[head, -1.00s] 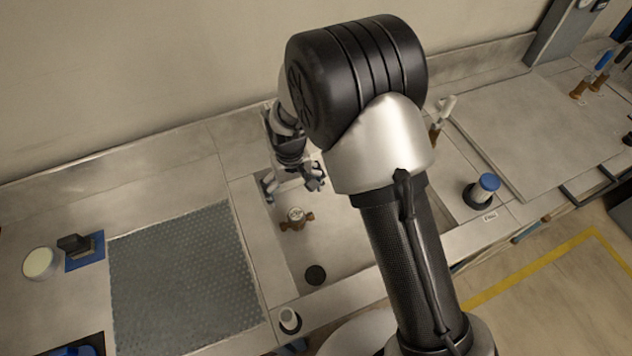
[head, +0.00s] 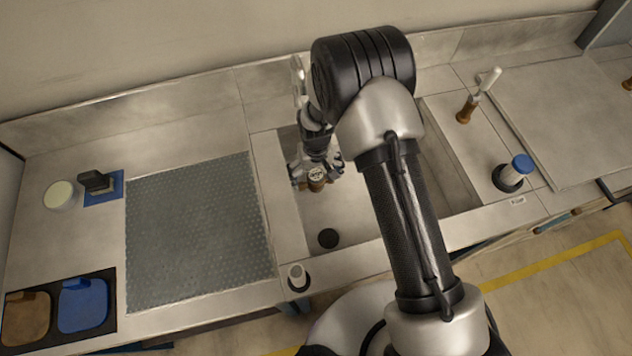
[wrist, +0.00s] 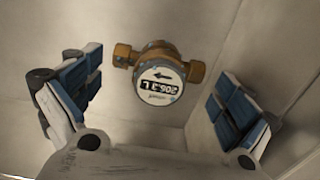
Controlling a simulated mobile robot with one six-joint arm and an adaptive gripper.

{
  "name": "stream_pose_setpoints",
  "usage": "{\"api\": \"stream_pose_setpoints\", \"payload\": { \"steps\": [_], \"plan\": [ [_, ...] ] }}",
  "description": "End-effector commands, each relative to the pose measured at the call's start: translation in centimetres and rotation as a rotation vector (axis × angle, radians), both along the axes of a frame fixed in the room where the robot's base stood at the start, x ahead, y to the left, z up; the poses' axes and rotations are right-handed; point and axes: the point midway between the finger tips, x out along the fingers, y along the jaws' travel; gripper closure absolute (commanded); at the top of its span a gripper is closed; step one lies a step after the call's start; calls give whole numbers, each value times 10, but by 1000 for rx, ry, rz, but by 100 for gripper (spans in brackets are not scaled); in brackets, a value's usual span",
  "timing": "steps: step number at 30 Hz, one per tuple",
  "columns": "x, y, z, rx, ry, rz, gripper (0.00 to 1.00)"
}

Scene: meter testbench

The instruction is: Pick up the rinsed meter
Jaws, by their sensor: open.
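The meter (head: 316,176) is a small brass body with a round white dial, in the sink basin (head: 345,215). In the wrist view the meter (wrist: 158,78) shows an arrow and a dark display reading upside down, with brass pipe stubs on both sides. My gripper (head: 316,172) is over the basin at the meter. In the wrist view my gripper (wrist: 153,103) is open, its blue-padded fingers left and right of the meter with gaps on both sides. The meter is not held. In the head view the fingers partly hide it.
A grey textured mat (head: 195,230) lies left of the sink. A dark drain (head: 328,238) is in the basin floor. A white-topped cylinder (head: 297,275) stands at the front edge. A blue-capped cylinder (head: 520,165) and a brown-based valve handle (head: 468,108) stand right of the sink.

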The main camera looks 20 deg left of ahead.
Motion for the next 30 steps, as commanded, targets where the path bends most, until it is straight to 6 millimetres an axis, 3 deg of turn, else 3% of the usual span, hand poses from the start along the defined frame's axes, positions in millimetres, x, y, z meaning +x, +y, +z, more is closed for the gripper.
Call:
{"api": "stream_pose_setpoints", "payload": {
  "steps": [1, 6, 16, 30],
  "plan": [
    [-1, -1, -13, -2, 3, 0, 3],
    [-1, 0, -35, -1, 2, 0, 3],
    [0, 0, -40, 0, 0, 0, 4],
    [0, 0, -39, 0, 0, 0, 35]
  ]
}}
